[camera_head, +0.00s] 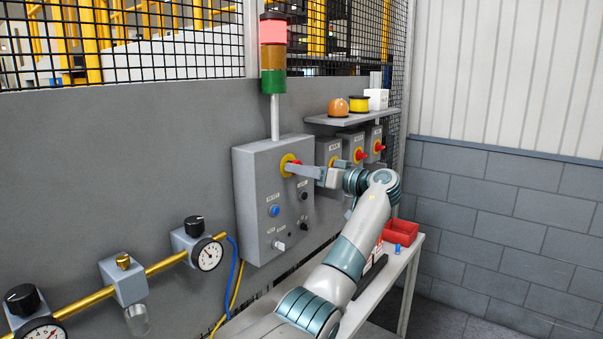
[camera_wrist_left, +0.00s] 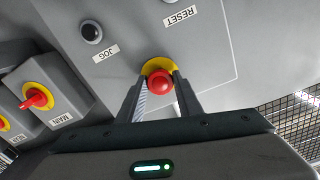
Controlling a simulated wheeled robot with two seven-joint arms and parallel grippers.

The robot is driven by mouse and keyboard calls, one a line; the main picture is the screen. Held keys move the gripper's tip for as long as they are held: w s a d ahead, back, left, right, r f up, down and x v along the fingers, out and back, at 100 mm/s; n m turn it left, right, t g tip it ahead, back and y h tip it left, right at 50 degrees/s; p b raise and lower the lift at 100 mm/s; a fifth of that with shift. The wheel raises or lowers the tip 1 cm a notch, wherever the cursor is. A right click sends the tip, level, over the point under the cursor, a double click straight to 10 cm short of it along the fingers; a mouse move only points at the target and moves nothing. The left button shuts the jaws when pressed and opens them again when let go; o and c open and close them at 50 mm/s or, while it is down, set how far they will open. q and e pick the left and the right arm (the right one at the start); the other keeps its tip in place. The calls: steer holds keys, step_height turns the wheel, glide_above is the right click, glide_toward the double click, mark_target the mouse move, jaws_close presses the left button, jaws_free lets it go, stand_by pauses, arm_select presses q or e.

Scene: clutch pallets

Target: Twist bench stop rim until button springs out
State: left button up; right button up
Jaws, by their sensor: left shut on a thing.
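The bench stop is a red mushroom button with a yellow ring (camera_head: 287,160), at the upper right of the front of a grey control box (camera_head: 253,185). In the left wrist view the red button (camera_wrist_left: 161,80) sits between my finger ends, with the yellow ring (camera_wrist_left: 158,65) behind it. My left gripper (camera_head: 296,168) reaches the button from the right, and its fingers (camera_wrist_left: 161,88) are shut on the button's rim, one on each side. The fingers partly hide the button in the head view. My right gripper is not in view.
A light tower (camera_head: 273,45) above the box shows bright red on top. Several smaller boxes with red knobs stand to its right under a shelf (camera_head: 350,117). A red bin (camera_head: 401,231) lies on the bench. Gauges and a yellow pipe (camera_head: 165,263) run at lower left.

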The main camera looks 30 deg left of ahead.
arm_select(q)
steer(key=shift+r+m+b, duration=0.2)
steer(key=shift+m+b, duration=0.7)
steer(key=shift+m, duration=2.1)
steer(key=o, duration=0.8)
steer(key=shift+o, duration=1.2)
steer(key=shift+f, duration=0.1)
steer(key=shift+d, duration=0.1)
